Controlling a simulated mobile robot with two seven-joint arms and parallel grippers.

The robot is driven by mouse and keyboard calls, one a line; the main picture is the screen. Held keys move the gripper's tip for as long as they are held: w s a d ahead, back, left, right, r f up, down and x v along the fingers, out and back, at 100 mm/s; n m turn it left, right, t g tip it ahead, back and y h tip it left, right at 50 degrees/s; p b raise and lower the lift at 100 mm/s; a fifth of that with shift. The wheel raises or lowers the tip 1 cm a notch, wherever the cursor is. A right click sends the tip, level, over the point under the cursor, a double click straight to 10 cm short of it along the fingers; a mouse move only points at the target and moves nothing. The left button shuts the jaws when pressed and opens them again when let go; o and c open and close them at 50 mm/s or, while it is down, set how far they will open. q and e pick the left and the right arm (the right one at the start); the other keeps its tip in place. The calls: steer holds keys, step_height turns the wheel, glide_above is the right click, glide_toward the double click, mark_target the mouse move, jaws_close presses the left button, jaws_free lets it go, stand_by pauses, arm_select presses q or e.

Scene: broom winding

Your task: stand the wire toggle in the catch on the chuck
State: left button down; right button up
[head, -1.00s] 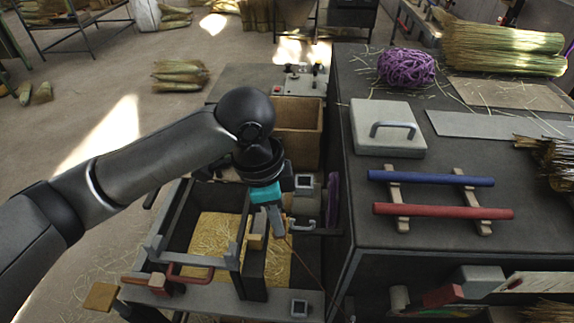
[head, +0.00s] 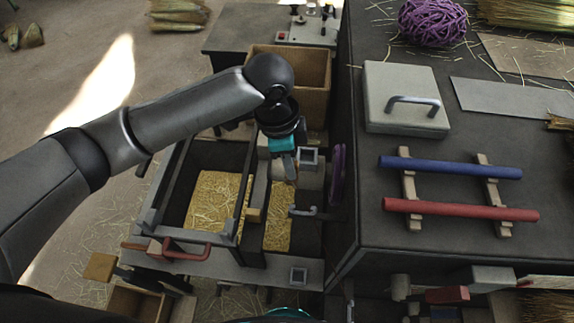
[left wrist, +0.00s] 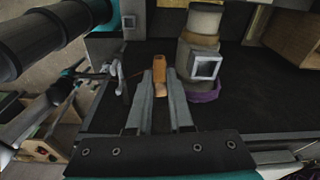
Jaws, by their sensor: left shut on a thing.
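My left gripper (head: 290,172) points down beside the grey chuck (head: 312,180), just left of its square-framed fitting (head: 308,157). In the left wrist view its two grey fingers (left wrist: 161,82) are shut on a small orange-brown piece (left wrist: 160,62), which looks like the wire toggle. The chuck (left wrist: 198,45) stands close to the right of the fingertips there, with a pale square frame (left wrist: 206,67) on its side. I take this frame for the catch but cannot be sure. The toggle is apart from the frame. My right gripper is not in view.
A purple ring (head: 338,172) sits right of the chuck, close to the dark bench (head: 450,120). A grey handle (head: 302,211) and straw-filled trough (head: 212,200) lie below and left. A second square frame (head: 299,276) is nearer. A brown box (head: 293,72) stands behind.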

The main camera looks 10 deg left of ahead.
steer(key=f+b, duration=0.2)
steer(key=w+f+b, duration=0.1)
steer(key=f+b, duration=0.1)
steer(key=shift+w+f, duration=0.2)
arm_select(q)
steer(key=shift+w+d+f+b, duration=0.1)
steer(key=shift+w+d+f, duration=0.35)
steer(key=shift+w, duration=1)
steer(key=shift+w+d+f+b, duration=0.15)
steer(key=shift+w+d+f, duration=0.3)
steer(key=shift+w, duration=1)
steer(key=shift+w+d+f+b, duration=0.1)
steer(key=shift+w+d+f, duration=0.35)
steer(key=shift+w, duration=1)
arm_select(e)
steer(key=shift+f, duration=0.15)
arm_select(q)
steer(key=shift+d+r, duration=0.15)
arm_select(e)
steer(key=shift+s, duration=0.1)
arm_select(q)
steer(key=shift+p, duration=0.55)
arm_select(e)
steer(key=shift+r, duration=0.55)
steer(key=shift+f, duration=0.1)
